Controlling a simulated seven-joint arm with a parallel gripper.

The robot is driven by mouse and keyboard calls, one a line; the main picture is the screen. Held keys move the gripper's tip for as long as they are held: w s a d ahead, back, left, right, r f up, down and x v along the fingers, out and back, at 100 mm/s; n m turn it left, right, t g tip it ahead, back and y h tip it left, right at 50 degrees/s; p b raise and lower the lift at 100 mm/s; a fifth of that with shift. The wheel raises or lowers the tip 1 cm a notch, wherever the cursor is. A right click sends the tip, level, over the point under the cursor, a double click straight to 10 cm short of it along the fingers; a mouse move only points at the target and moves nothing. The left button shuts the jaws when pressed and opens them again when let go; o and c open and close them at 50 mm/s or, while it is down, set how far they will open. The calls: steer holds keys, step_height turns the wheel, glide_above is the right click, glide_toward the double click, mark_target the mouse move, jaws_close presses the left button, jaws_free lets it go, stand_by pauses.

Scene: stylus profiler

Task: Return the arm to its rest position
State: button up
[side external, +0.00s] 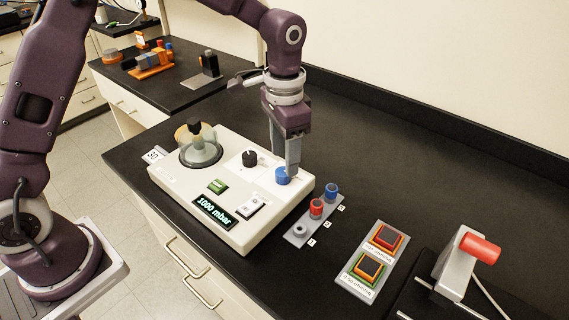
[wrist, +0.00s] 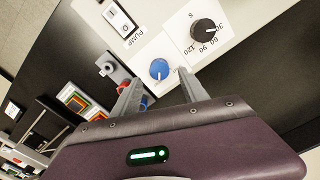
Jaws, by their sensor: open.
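My arm reaches over the black bench, and my gripper (side external: 288,172) points down at the right end of a white control box (side external: 168,182). In the side view its fingertips are close to a blue knob (side external: 282,176); I cannot tell there whether they touch. In the wrist view my gripper (wrist: 164,80) is open, with its two fingers apart. The blue knob (wrist: 159,69) shows just beyond the gap between the fingertips, and nothing is seen held.
The box carries a glass dome (side external: 201,153), a black dial (side external: 249,158), a green button (side external: 218,187) and a display reading 1000 mbar. A grey strip with coloured cylinders (side external: 316,208), a two-button panel (side external: 372,262) and a red-handled device (side external: 466,262) stand right.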

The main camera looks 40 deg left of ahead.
steer(key=shift+r, duration=1.8)
steer(key=s+a+r+n+t, duration=0.25)
steer(key=s+a+r, duration=0.25)
steer(key=s+r, duration=0.65)
steer(key=s+a+f+n+t, duration=0.1)
steer(key=s+a+n+t, duration=0.1)
steer(key=s, duration=1.2)
steer(key=shift+s+a+f+n+t, duration=0.2)
steer(key=shift+a+n+t, duration=0.15)
steer(key=shift+a+t, duration=0.25)
